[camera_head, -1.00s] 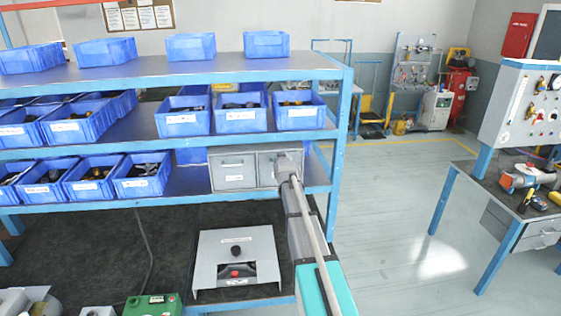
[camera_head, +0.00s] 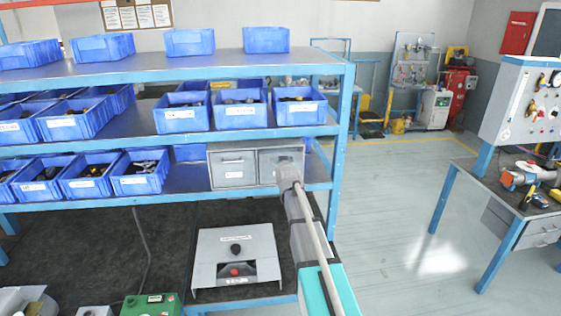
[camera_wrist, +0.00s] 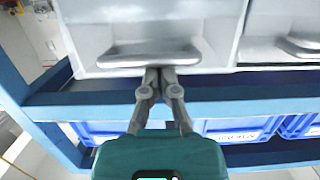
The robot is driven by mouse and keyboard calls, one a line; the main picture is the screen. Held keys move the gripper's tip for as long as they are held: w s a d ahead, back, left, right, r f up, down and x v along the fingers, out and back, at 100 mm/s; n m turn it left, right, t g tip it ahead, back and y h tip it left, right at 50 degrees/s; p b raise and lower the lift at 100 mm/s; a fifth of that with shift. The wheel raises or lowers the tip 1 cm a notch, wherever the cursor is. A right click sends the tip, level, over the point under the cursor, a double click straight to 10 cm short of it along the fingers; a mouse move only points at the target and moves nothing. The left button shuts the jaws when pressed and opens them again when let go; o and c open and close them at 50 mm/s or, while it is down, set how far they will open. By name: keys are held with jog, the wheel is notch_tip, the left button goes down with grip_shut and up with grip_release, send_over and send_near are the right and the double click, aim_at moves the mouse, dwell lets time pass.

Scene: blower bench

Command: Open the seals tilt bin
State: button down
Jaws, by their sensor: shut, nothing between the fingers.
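Two grey tilt bins sit side by side in a grey housing on the lower shelf: a left bin (camera_head: 233,169) and a right bin (camera_head: 266,168). Both look shut. Their labels are too small to read, so I cannot tell which holds seals. My gripper (camera_head: 287,165) is in front of the right bin and partly covers it. In the wrist view my gripper (camera_wrist: 158,72) is shut and empty, its fingertips at the edge of that bin's handle (camera_wrist: 150,54). I cannot tell whether they touch it. The other bin (camera_wrist: 285,35) shows at the right there.
Blue bins (camera_head: 140,173) stand left of the housing, and more blue bins (camera_head: 239,110) on the shelf above. A blue shelf post (camera_head: 338,150) is close to the right of my arm. A grey fixture (camera_head: 236,262) is on the bench below. Open floor (camera_head: 400,220) lies right.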

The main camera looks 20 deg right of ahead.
jog(key=s+a+f+b, duration=0.1)
jog(key=s+f+b, duration=0.3)
jog(key=s, duration=0.1)
jog(key=shift+s+a+f, duration=0.15)
jog(key=shift+s+f, duration=0.25)
jog(key=shift+s+f+b, duration=0.1)
jog(key=shift+s+b, duration=0.05)
jog(key=shift+b, duration=0.2)
